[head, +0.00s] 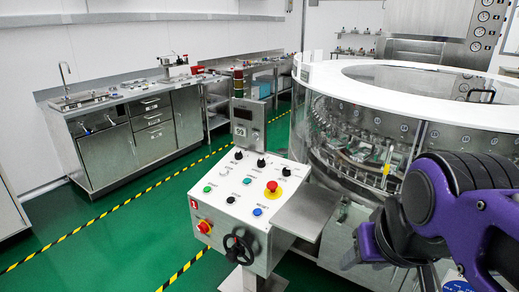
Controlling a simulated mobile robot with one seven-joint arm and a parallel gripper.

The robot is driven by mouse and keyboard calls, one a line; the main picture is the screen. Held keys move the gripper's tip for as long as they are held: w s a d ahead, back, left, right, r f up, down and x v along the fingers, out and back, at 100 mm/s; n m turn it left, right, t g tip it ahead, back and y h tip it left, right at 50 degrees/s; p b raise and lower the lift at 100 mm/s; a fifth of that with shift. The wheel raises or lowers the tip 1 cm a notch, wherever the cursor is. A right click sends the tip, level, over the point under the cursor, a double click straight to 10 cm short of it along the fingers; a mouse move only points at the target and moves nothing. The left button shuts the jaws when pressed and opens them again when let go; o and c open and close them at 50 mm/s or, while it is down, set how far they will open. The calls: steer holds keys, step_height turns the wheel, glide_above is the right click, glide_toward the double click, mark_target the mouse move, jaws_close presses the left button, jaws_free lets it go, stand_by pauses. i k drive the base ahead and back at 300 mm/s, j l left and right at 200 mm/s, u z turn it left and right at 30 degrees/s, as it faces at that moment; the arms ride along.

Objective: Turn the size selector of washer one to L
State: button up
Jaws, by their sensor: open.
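The control panel (222,181) of the rotary washer stands in the middle of the head view, with a red tag that seems to read 1 (194,203). Small black selector knobs sit on its sloped white face: one at the upper left (238,155), one at the top middle (261,162), one at the upper right (286,171) and one at the lower left (231,199). Their labels are too small to read, so I cannot tell which is the size selector or where it points. My purple and dark arm shows at the lower right; I make out no gripper fingers.
A red stop button (271,187) and a blue button (257,211) share the panel. A black handwheel (240,248) sticks out below. A metal shelf (308,212) adjoins the panel's right side, beside the round washer (430,100). Green floor (130,255) is clear at left.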

mark_target(238, 156)
steer(key=i+j+z, duration=0.1)
steer(key=j, duration=0.45)
steer(key=i+j+z, duration=0.1)
steer(key=j, duration=0.45)
steer(key=i+j+z, duration=0.1)
steer(key=j, duration=0.45)
steer(key=i+j, duration=0.1)
steer(key=j, duration=0.3)
steer(key=i+j+z, duration=0.1)
steer(key=j, duration=0.3)
steer(key=i+j, duration=0.1)
steer(key=j, duration=0.15)
steer(key=i+j+z, duration=0.1)
steer(key=j, duration=0.2)
steer(key=i+j+z, duration=0.1)
steer(key=j, duration=0.15)
